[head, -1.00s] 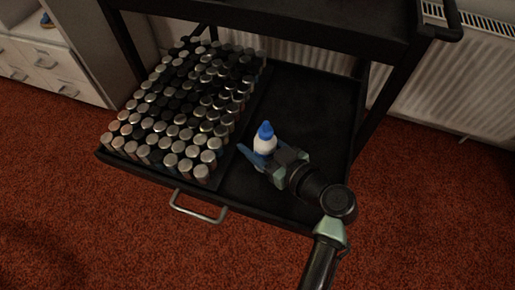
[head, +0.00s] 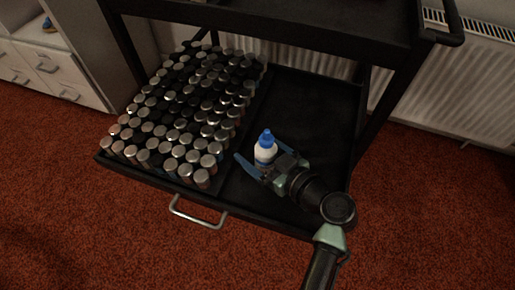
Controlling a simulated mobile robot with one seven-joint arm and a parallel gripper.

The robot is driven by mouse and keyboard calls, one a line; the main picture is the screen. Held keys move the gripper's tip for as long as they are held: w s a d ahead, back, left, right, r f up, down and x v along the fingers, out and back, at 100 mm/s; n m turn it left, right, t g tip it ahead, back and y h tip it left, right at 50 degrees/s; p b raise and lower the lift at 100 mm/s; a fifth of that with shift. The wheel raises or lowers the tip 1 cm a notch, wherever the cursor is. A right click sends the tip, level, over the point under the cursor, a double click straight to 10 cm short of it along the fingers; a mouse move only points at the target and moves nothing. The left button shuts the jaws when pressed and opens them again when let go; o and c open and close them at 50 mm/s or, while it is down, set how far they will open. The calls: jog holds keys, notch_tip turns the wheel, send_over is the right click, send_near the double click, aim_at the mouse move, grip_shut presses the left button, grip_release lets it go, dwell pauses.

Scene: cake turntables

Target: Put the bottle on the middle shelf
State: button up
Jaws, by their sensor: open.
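The bottle (head: 265,150) is small and white with a blue cap and stands upright on the black cart's shelf (head: 310,110), right of the many metal-capped cans. My gripper (head: 254,160) is open at the bottle, reaching in from the lower right. One blue finger shows to the left of the bottle, and the other side is near its right. I cannot tell whether either finger touches it. The lower part of the bottle is partly hidden by the gripper.
Rows of metal-capped cans (head: 185,115) fill the shelf's left side. An upper shelf (head: 270,22) overhangs the back. The shelf's back right is clear. A radiator (head: 440,90) stands behind, and a silver handle (head: 197,212) juts from the front.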

jog(key=p+v, duration=0.3)
jog(key=v, duration=0.9)
